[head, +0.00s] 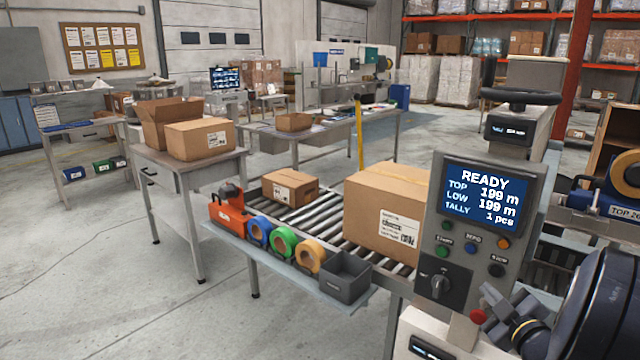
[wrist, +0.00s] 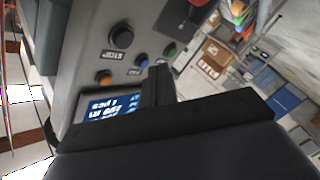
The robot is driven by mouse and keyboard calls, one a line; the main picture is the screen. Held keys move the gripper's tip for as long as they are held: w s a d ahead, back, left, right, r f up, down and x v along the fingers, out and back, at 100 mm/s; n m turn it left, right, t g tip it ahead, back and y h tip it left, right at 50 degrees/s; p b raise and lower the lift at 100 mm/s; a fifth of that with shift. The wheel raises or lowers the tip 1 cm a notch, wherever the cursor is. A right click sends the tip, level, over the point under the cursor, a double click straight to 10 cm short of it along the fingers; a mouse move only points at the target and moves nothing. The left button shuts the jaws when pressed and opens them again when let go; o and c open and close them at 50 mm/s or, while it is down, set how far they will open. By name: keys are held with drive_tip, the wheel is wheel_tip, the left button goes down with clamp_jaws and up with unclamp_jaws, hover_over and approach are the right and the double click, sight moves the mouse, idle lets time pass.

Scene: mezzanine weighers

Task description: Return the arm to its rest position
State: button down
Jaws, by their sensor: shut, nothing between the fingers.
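My gripper (head: 492,302) is at the lower right of the head view, just to the right of the control panel's lower part. Its fingers (wrist: 158,88) are shut with nothing between them. They show dark against the panel in the wrist view. The grey control panel (head: 455,262) carries a blue screen (head: 490,198) reading READY, TOP 199 m, LOW 199 m, TALLY 1 pcs. Below the screen are several coloured buttons and a black rotary knob (head: 440,283). In the wrist view the panel (wrist: 85,50) is turned over. I cannot tell whether the fingers touch it.
A roller conveyor (head: 320,222) holds a large carton (head: 385,215) and a small one (head: 290,187). Its front shelf carries tape rolls and a grey bin (head: 345,278). A red button (head: 477,316) sits close to my gripper. Open floor (head: 110,290) lies at left.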

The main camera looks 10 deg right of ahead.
drive_tip(key=s+a, duration=0.3)
drive_tip(key=shift+a, duration=0.3)
drive_tip(key=shift+w+d, duration=0.1)
drive_tip(key=shift+d, duration=0.05)
